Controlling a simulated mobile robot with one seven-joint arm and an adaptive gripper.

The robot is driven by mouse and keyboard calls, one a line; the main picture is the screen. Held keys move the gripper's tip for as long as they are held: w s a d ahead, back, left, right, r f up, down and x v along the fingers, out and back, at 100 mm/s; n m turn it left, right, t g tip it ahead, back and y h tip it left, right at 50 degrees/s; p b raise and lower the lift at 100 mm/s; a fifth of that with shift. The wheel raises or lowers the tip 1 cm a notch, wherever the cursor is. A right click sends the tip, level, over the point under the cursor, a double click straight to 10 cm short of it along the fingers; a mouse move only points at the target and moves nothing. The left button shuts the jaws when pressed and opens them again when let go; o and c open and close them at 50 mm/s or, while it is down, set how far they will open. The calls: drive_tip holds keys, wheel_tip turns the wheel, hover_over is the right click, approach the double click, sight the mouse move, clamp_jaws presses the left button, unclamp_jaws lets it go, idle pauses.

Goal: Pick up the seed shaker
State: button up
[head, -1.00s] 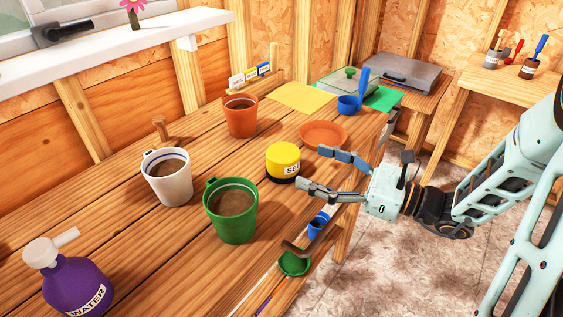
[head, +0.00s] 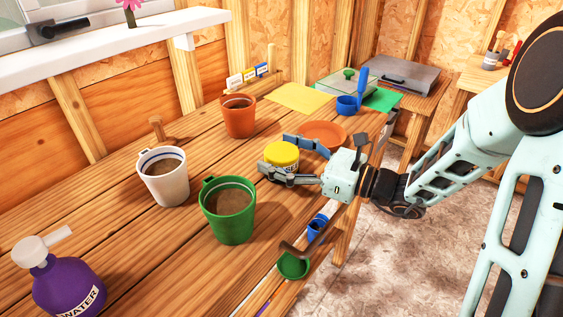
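The seed shaker (head: 281,154) is a short tub with a yellow lid and a label, standing upright on the wooden bench. In the head view it sits near the right edge of the bench, and my gripper hides part of its front and right side. My gripper (head: 274,156) is open and comes in from the right. One finger lies along the near side of the shaker and the other is behind it on the far side. I cannot tell whether either finger touches it.
A green mug (head: 229,211) of soil stands close in front. A white mug (head: 163,177) is to the left and an orange pot (head: 238,117) is behind. An orange saucer (head: 323,134) lies just beyond the gripper. A purple water bottle (head: 68,287) is at the front left.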

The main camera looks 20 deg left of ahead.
drive_tip(key=c, duration=1.2)
drive_tip(key=shift+o, duration=0.2)
drive_tip(key=shift+r, duration=0.1)
